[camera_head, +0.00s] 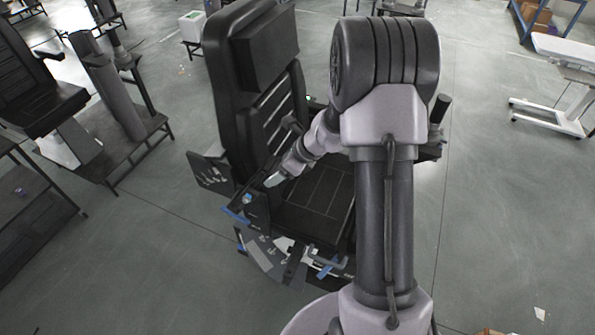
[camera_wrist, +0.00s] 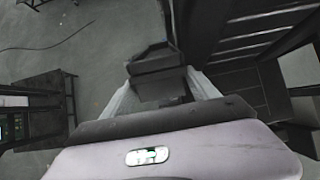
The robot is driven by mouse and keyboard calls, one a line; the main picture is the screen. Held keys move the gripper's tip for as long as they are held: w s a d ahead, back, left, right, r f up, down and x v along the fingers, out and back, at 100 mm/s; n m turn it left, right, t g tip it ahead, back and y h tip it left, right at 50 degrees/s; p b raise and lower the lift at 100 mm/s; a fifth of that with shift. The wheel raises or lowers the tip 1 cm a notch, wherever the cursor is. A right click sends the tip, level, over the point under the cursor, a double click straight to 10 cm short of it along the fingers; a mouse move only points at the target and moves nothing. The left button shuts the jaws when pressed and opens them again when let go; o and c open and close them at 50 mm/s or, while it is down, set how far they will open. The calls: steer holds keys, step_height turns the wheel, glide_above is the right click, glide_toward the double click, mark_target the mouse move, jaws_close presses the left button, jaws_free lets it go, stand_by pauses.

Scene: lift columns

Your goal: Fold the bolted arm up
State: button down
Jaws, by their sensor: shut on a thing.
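The bolted arm (camera_wrist: 155,66) is a dark, blocky bar between my fingers in the wrist view. In the head view my gripper (camera_head: 274,180) is at the left side of the black seat (camera_head: 314,205), in front of its tall backrest (camera_head: 240,90). My gripper (camera_wrist: 160,84) is shut on the bar, with one pale finger on each side of it. The bar's hinge is not clear in either view. My own arm covers the right part of the seat in the head view.
A dark side panel (camera_head: 210,172) stands left of the seat. Blue-handled parts (camera_head: 328,268) sit low at its front. Another seat and column (camera_head: 110,95) stand at the left. A white wheeled table (camera_head: 565,50) stands at the far right. Floor between is open.

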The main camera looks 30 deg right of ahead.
steer(key=w+a+r+p, duration=0.4)
steer(key=w+a, duration=0.1)
steer(key=w, duration=0.2)
steer(key=shift+w+a+r, duration=0.3)
steer(key=shift+a, duration=0.1)
steer(key=shift+c, duration=2.2)
jaws_free()
steer(key=shift+s, duration=0.1)
steer(key=v, duration=1.7)
steer(key=shift+s, duration=0.15)
steer(key=shift+d+r, duration=0.1)
